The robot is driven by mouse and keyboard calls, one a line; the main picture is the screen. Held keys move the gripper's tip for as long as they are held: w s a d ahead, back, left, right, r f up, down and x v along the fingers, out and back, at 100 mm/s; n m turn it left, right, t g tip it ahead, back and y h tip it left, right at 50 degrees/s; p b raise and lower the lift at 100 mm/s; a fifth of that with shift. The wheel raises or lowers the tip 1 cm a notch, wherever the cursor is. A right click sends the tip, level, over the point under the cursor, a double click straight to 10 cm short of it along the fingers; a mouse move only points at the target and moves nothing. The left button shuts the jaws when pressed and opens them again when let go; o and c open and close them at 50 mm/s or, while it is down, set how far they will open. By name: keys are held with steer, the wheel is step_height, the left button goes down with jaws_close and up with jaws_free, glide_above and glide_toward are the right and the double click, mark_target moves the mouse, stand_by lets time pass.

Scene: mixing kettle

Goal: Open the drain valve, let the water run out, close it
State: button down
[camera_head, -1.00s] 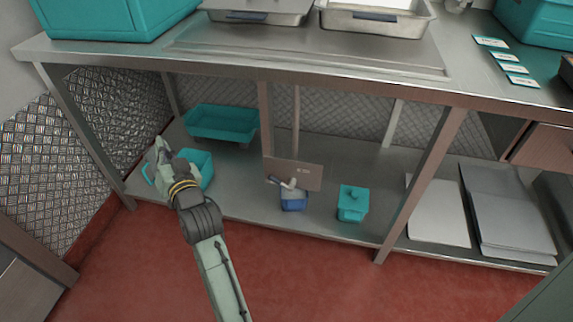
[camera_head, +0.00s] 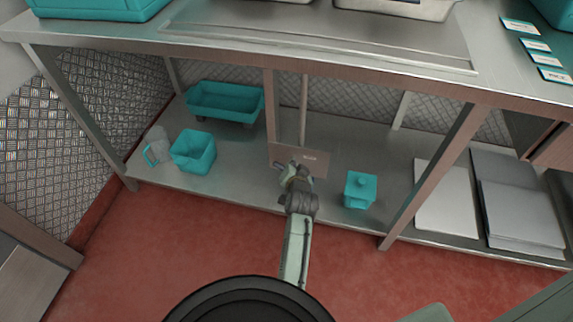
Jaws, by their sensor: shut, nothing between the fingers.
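A thin vertical pipe (camera_head: 304,105) runs down under the counter to a brownish panel (camera_head: 316,158) with a small label. My gripper (camera_head: 284,167) is shut and empty, at the lower left of this panel. My arm and gripper cover the spot where the pale valve fitting and the small blue container below it stood in view earlier. I cannot tell whether the gripper touches the valve or how its handle is turned. No running water is visible.
On the lower shelf (camera_head: 240,183) stand a teal lidded box (camera_head: 360,190), an open teal bin (camera_head: 194,151), a clear jug with a teal handle (camera_head: 156,146) and a teal tray (camera_head: 225,101). Flat boards (camera_head: 446,202) lie at right. A table leg (camera_head: 434,177) stands right of the lidded box.

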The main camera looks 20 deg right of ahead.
steer(key=w+f, duration=0.4)
steer(key=shift+a+f, duration=0.25)
steer(key=shift+a, duration=0.05)
steer(key=shift+a+p, duration=0.15)
steer(key=shift+p, duration=0.3)
